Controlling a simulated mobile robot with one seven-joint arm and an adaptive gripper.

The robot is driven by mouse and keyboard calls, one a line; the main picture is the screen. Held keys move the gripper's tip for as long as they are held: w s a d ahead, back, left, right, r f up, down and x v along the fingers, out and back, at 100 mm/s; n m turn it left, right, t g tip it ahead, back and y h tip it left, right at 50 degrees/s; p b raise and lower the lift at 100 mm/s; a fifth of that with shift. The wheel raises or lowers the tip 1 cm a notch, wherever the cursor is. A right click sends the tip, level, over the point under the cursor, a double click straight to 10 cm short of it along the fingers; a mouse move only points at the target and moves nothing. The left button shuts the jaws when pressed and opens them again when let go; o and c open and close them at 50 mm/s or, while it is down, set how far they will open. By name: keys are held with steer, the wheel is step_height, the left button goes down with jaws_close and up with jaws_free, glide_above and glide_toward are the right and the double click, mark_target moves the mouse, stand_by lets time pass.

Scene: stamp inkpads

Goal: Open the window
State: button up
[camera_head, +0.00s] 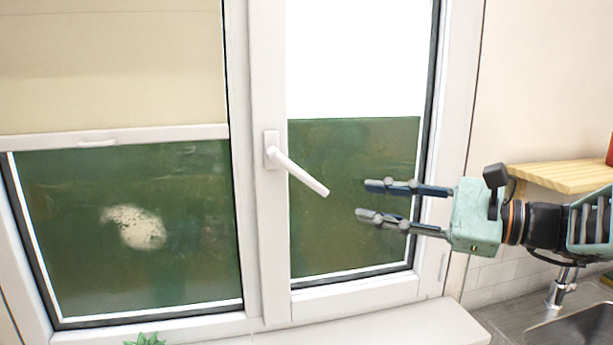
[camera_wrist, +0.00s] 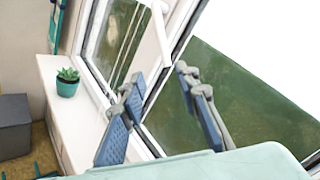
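The white-framed window (camera_head: 268,230) has two panes side by side. Its white handle (camera_head: 303,174) is on the middle frame and slants down to the right. The handle also shows at the top of the wrist view (camera_wrist: 160,28). My gripper (camera_head: 364,200) reaches in from the right, in front of the right pane, with its fingers apart and nothing between them. In the head view its fingertips are a little right of the handle's free end. In the wrist view both fingers (camera_wrist: 158,77) show spread apart. I cannot tell whether the right sash stands slightly ajar.
A beige blind (camera_head: 110,65) covers the upper left pane. The sill (camera_head: 400,326) runs below, with a small potted plant (camera_wrist: 67,84) on it. At right are a wooden shelf (camera_head: 565,175) and a sink (camera_head: 578,332) with a tap (camera_head: 560,290). A grey box (camera_wrist: 14,125) shows at left.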

mark_target(318, 185)
steer(key=x, duration=0.4)
steer(key=r+p+x, duration=0.1)
steer(key=x, duration=0.7)
steer(key=shift+r, duration=0.2)
steer(key=shift+c, duration=0.4)
jaws_close()
